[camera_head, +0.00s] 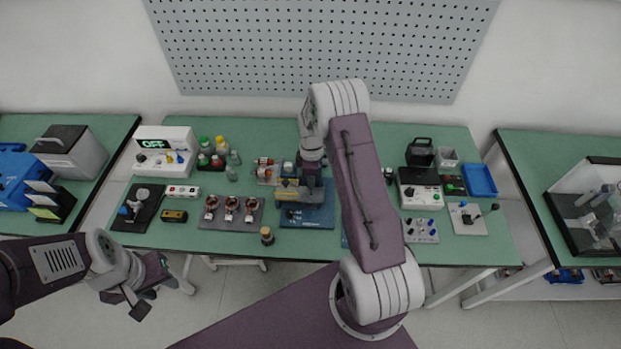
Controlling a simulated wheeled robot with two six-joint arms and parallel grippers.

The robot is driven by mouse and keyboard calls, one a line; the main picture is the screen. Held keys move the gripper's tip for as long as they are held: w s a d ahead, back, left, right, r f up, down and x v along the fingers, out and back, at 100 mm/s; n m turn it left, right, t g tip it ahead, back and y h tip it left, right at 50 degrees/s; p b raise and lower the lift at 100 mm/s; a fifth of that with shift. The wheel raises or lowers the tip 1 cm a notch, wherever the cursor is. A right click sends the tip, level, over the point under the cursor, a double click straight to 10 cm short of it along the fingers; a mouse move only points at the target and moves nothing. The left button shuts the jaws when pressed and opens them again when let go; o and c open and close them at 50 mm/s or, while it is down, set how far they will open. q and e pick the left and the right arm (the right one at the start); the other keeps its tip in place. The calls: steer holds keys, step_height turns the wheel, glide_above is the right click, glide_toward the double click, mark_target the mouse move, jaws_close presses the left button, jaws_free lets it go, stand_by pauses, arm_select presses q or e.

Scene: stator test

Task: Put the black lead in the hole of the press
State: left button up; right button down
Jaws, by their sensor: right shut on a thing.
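My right gripper (290,190) reaches down over a blue-based fixture (318,217) at the middle of the green table. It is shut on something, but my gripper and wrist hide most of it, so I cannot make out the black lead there. The fixture may be the press; its hole is not visible from here. My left gripper (140,298) hangs in front of the table's left front edge, away from the parts. Its fingers are too dark and small to tell open from shut.
The green table holds a plate with several copper-wound stators (231,208), a black-based device (137,208), a white "OFF" unit (160,150), small bottles (221,146) and a blue tray (479,181). A small dark cylinder (267,236) stands near the front edge. My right arm covers the centre-right.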

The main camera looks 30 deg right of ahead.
mark_target(311, 193)
steer(key=shift+d+f, duration=0.1)
steer(key=shift+d, duration=0.05)
steer(key=shift+f, duration=0.15)
stand_by(0.4)
steer(key=shift+f+b, duration=0.45)
stand_by(0.6)
steer(key=shift+f+b, duration=0.7)
steer(key=shift+f, duration=0.3)
steer(key=shift+f, duration=0.1)
steer(key=shift+f+b, duration=0.7)
steer(key=shift+f, duration=0.2)
